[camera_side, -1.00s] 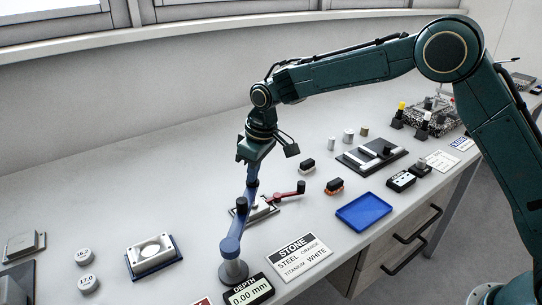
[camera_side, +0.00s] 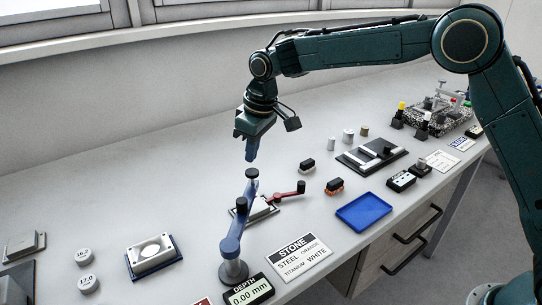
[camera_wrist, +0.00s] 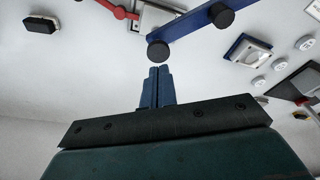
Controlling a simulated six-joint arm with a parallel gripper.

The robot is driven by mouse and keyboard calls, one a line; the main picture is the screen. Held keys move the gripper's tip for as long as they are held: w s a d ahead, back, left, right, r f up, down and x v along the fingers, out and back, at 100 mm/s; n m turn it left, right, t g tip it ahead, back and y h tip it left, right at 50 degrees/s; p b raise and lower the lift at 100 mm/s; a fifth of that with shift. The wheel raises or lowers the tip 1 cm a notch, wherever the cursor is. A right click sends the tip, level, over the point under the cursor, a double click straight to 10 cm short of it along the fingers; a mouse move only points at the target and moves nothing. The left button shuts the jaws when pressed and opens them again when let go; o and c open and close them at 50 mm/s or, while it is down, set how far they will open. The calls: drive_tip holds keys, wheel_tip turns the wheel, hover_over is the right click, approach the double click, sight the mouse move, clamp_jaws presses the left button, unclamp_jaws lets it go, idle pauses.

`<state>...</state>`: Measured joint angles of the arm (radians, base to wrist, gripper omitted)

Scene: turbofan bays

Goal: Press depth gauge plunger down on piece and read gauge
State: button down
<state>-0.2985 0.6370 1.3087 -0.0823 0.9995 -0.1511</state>
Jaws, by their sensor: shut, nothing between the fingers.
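The depth gauge stand (camera_side: 233,245) has a blue arm rising from a grey round base, with a black plunger knob (camera_side: 252,174) at its upper end. The knob also shows in the wrist view (camera_wrist: 158,50). A light piece (camera_side: 262,208) sits beneath that end of the arm, partly hidden by it. The gauge display (camera_side: 248,290) reads 0.00 mm. My gripper (camera_side: 251,157) is shut and empty, just above the knob and apart from it. In the wrist view its blue fingertips (camera_wrist: 160,72) are together, close below the knob in the picture.
A red lever (camera_side: 290,193) extends right from the piece's holder. A "STONE" sign (camera_side: 298,256) and a blue tray (camera_side: 363,212) lie to the right. A blue-edged block (camera_side: 153,255) and round tags marked 16.2 (camera_side: 84,257) and 17.0 (camera_side: 88,283) lie left.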

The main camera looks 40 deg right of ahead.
drive_tip(key=shift+r, duration=1.15)
drive_tip(key=shift+d, duration=0.1)
drive_tip(key=shift+s+d+r, duration=0.1)
drive_tip(key=shift+s+r, duration=0.05)
drive_tip(key=shift+r, duration=0.1)
drive_tip(key=s+d+r+m+t, duration=0.1)
drive_tip(key=s+d+r+m, duration=0.1)
drive_tip(key=s+d+r, duration=0.5)
drive_tip(key=s+d+r+m+t, duration=0.1)
drive_tip(key=s+d+r, duration=0.35)
drive_tip(key=s, duration=0.55)
drive_tip(key=s+d+f+m, duration=0.1)
drive_tip(key=s+d+f, duration=0.1)
drive_tip(key=s, duration=0.8)
drive_tip(key=s+d+f+m+t+h, duration=0.1)
drive_tip(key=s+d+f+m, duration=0.1)
drive_tip(key=s, duration=0.8)
drive_tip(key=d+f, duration=0.1)
drive_tip(key=d, duration=0.1)
drive_tip(key=shift+d+t, duration=0.3)
